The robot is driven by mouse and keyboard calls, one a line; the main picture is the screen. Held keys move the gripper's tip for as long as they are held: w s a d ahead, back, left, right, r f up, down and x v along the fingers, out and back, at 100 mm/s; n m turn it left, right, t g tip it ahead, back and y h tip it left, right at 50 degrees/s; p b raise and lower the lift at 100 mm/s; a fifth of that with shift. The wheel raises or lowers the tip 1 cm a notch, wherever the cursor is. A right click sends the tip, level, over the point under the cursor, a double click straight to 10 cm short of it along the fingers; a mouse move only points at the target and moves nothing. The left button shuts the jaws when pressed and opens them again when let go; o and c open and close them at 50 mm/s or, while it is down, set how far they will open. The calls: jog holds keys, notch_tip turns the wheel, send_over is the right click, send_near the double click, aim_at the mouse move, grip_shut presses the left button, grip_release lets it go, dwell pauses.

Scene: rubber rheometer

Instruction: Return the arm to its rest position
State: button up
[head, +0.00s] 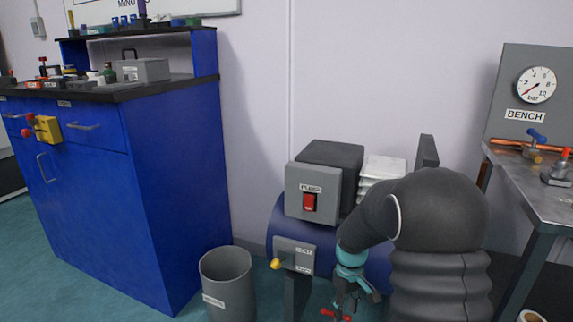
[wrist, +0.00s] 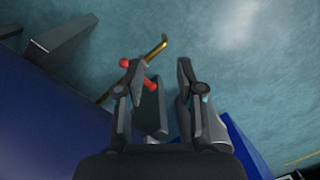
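My arm (head: 435,205) is in the right half of the head view, bent down in front of the blue tank with the pump. My gripper (head: 352,300) points down at the bottom of that view, close to a small red handle (head: 335,314). In the wrist view my gripper (wrist: 158,72) is open, with its two fingers apart and nothing held between them. The red handle (wrist: 151,84) shows beside the left finger, which partly hides it, on a brass rod or pipe (wrist: 152,52). I cannot tell whether the finger touches it.
A grey bin (head: 228,285) and blue cabinet (head: 165,200) stand left. A bench (head: 545,190) with a gauge stands right.

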jog(key=s+r+m+t, duration=0.5)
jog(key=s+r+t, duration=0.1)
jog(key=s+r, duration=1.6)
jog(key=s, duration=0.3)
jog(key=shift+s+m+t, duration=0.25)
jog(key=shift+m+t, duration=0.05)
jog(key=shift+t, duration=0.1)
jog(key=shift+r, duration=0.1)
